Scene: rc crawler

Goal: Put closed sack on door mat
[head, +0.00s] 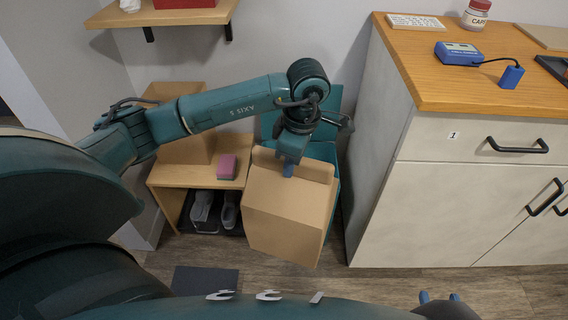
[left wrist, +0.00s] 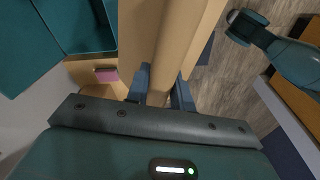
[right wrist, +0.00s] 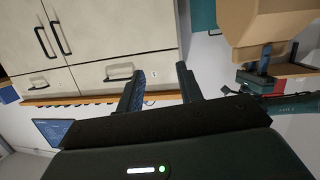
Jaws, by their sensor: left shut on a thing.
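The closed sack (head: 285,218) is a brown paper bag with its top folded over. My left gripper (head: 290,168) is shut on the folded top, and the sack hangs from it in front of the shoe bench. The left wrist view shows the sack (left wrist: 165,40) between the fingers; the right wrist view shows it (right wrist: 265,22) at the upper right. A dark mat (head: 205,281), likely the door mat, lies on the floor left of and nearer than the sack. My right gripper (right wrist: 160,85) is open and empty; its fingertips show at the head view's bottom edge.
A wooden bench (head: 170,174) holds a pink sponge (head: 227,167) and a cardboard box (head: 190,149), with shoes (head: 203,206) below. A teal object (head: 331,153) stands behind the sack. A cabinet (head: 420,205) stands to the right. Wood floor between is clear.

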